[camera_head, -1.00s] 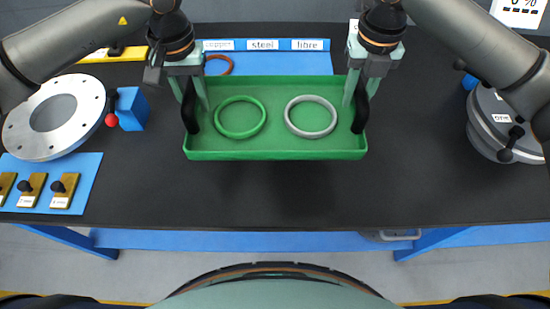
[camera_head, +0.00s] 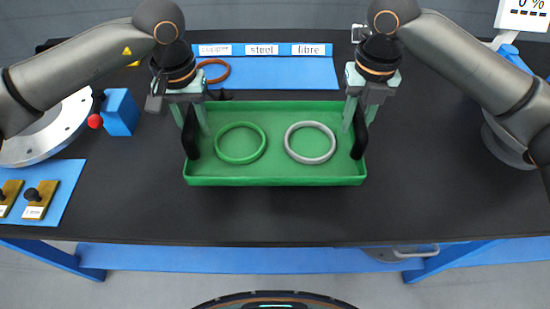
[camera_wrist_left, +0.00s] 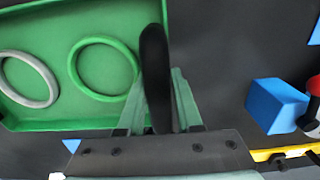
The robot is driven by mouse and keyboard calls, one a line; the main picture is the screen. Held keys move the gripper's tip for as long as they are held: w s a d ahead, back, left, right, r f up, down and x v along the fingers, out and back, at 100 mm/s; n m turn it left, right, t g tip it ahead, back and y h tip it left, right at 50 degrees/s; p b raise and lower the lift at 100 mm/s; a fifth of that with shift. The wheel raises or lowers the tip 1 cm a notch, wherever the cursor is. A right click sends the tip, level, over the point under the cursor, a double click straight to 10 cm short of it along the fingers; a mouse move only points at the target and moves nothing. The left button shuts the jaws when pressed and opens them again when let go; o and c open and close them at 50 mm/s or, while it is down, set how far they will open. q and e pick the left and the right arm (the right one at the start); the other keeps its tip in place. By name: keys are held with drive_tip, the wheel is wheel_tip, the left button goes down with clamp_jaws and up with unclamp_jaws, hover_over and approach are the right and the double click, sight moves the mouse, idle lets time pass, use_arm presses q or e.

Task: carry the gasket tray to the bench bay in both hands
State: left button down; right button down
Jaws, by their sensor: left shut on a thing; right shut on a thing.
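The green gasket tray (camera_head: 275,181) lies level over the black bench, with a green ring (camera_head: 262,145) on the left and a grey ring (camera_head: 332,147) on the right inside it. My left gripper (camera_head: 193,124) is shut on the tray's left black handle (camera_head: 191,147). My right gripper (camera_head: 357,124) is shut on its right black handle (camera_head: 359,146). In the left wrist view the left handle (camera_wrist_left: 155,60) stands between the fingers, with the tray (camera_wrist_left: 60,122) beside it. I cannot tell whether the tray touches the bench.
A blue mat (camera_head: 285,75) labelled copper, steel and fibre lies behind the tray, with a brown ring (camera_head: 227,72) on it. A blue block (camera_head: 121,112) and a pale flange (camera_head: 65,130) are at left. Bare bench (camera_head: 270,220) lies in front.

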sight(202, 145)
use_arm(q)
drive_tip(key=shift+d, duration=0.25)
use_arm(e)
drive_tip(key=shift+a+f, duration=0.15)
